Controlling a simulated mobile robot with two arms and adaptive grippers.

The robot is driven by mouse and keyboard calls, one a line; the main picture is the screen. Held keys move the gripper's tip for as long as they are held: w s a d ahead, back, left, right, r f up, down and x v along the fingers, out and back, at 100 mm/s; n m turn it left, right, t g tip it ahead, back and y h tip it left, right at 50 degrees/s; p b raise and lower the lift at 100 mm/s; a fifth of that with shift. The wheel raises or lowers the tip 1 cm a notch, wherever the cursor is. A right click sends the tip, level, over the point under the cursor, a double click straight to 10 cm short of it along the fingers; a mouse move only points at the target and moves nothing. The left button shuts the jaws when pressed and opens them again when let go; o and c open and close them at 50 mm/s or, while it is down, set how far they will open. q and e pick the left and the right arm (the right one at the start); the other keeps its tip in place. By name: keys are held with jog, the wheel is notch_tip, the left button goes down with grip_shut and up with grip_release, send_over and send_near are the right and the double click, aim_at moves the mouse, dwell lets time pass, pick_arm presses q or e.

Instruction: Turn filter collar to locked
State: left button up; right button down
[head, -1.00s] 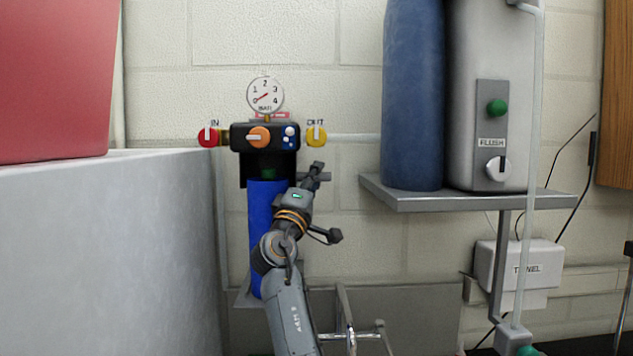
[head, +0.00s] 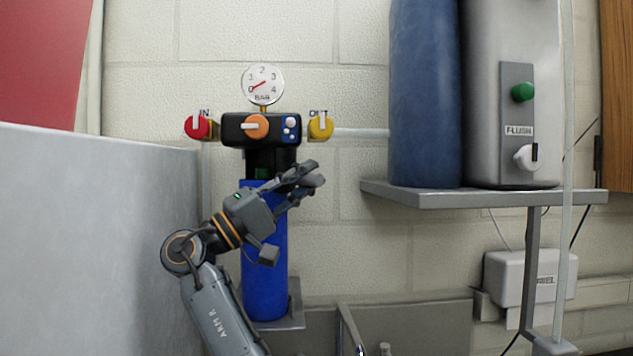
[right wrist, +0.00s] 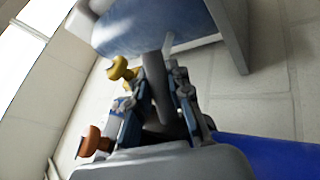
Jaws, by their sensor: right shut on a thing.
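The water filter has a black head (head: 238,128) with an orange knob (head: 257,126) and a blue bowl (head: 264,285). The dark collar (head: 283,160) sits between head and bowl and shows a small green mark. My right gripper (head: 308,178) is in front of the bowl's upper right side, just below the collar. In the right wrist view its fingers are shut on a grey bar (right wrist: 154,88), which looks like the collar's handle. The fingers hide most of this bar in the head view. Lock markings cannot be read. My left gripper is not in view.
A red IN valve (head: 197,127) and yellow OUT valve (head: 320,126) flank the filter head, with a gauge (head: 263,85) above. A grey shelf (head: 480,198) with a blue tank (head: 425,95) stands right. A pale grey block (head: 90,240) stands close at left.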

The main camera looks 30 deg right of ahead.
jog(key=shift+s+a+m+g, duration=0.1)
jog(key=shift+a+m+g, duration=0.4)
jog(key=shift+g, duration=0.3)
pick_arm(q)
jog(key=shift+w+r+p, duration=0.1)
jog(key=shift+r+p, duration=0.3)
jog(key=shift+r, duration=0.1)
pick_arm(e)
jog(key=shift+s+a+m+g+y, duration=0.1)
jog(key=shift+a+m+g+y, duration=0.25)
jog(key=shift+g, duration=0.45)
jog(key=shift+d, duration=0.1)
jog(key=c, duration=1.2)
grip_release()
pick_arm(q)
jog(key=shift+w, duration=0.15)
